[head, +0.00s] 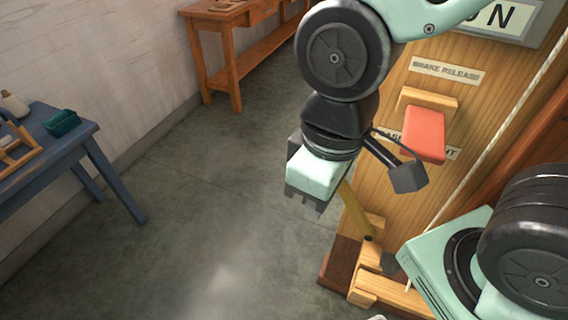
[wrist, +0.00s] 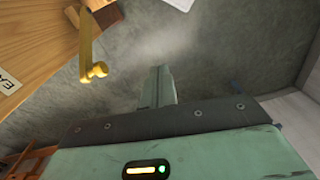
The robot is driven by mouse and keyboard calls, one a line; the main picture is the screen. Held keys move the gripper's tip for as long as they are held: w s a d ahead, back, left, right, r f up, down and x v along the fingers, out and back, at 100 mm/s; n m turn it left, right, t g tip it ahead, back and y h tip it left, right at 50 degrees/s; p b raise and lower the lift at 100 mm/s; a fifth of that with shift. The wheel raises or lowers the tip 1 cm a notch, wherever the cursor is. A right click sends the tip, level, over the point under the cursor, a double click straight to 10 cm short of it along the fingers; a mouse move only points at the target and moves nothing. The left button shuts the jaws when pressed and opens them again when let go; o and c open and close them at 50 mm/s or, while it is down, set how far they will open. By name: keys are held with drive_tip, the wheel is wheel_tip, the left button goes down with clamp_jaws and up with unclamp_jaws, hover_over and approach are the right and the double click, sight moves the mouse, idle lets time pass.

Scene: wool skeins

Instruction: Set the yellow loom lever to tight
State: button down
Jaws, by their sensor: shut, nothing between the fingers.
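The yellow lever (head: 356,210) is on the lower part of the wooden loom panel, slanting up and left from a dark pivot. Its upper end is partly hidden behind my gripper in the head view. In the wrist view the lever (wrist: 87,48) shows as a yellow bar with a rounded knob, left of my fingers. My gripper (head: 304,207) points down beside the panel's left edge, near the lever's upper end. Its fingers (wrist: 160,82) are together and empty, with a visible gap to the lever in the wrist view. I cannot read any setting mark for the lever.
A red paddle (head: 424,134) sticks out of the panel (head: 466,97) below a "BRAKE RELEASE" label (head: 445,71). A white cord (head: 500,135) runs slanting across the panel. A blue table (head: 85,137) stands at left, a wooden bench (head: 240,62) behind. The floor between is clear.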

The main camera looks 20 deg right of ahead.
drive_tip(key=shift+w+a, duration=0.2)
drive_tip(key=shift+w, duration=0.15)
drive_tip(key=w+f+n+g+h+p, duration=0.1)
drive_tip(key=w+f+p, duration=0.1)
drive_tip(key=w, duration=0.6)
drive_tip(key=w+f+n+g+h+p, duration=0.1)
drive_tip(key=w+h, duration=0.1)
drive_tip(key=w, duration=0.7)
drive_tip(key=shift+w+d+f+n+g+h+p, duration=0.25)
drive_tip(key=shift+d+f+n+g+h+p, duration=0.1)
drive_tip(key=shift+d+n, duration=0.1)
drive_tip(key=shift+f, duration=0.1)
